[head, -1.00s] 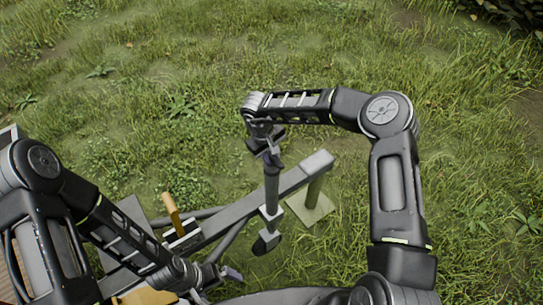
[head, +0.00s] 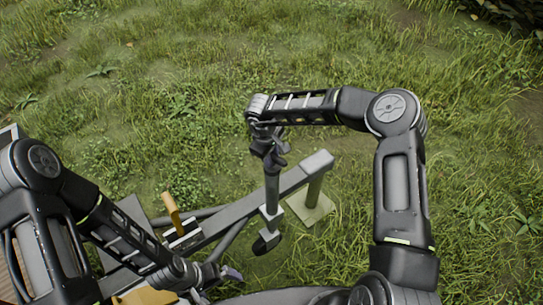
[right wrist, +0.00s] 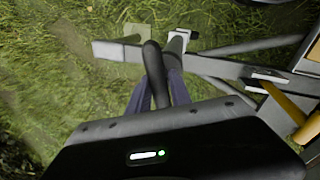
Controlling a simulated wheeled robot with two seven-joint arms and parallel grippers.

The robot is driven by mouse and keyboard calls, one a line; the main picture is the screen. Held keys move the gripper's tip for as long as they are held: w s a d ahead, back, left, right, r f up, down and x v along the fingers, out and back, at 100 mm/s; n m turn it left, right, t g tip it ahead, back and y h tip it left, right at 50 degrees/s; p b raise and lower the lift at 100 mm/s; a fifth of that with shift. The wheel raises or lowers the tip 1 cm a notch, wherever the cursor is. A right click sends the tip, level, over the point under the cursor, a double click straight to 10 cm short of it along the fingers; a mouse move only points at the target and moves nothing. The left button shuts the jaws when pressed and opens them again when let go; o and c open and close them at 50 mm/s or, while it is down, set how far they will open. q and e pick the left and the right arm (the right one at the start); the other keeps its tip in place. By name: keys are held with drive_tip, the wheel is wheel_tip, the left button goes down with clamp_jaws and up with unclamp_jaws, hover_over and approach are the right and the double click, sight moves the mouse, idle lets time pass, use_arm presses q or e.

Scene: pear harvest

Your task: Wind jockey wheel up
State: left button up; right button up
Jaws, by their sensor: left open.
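The jockey wheel's grey upright tube (head: 271,190) stands clamped to the grey drawbar (head: 233,213), with its small dark wheel (head: 265,243) at the bottom. My right gripper (head: 272,160) is at the top of the tube. In the right wrist view, the dark crank handle (right wrist: 154,64) lies between the two purplish fingers, which look closed on it; the grip is partly hidden by the gripper body. My left gripper (head: 213,285) is open and empty at the bottom edge, left of the wheel and apart from it.
A square foot plate with a post (head: 312,209) stands under the drawbar's far end. An orange-yellow lever (head: 172,212) rises from the drawbar on the left. Grass around and beyond is open.

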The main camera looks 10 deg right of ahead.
drive_tip(key=o, duration=0.4)
wheel_tip(320, 180, up, 8)
drive_tip(key=s+a+b, duration=0.1)
drive_tip(key=shift+f, duration=0.15)
idle(0.3)
drive_tip(key=shift+a, duration=0.1)
drive_tip(key=shift+c, duration=0.2)
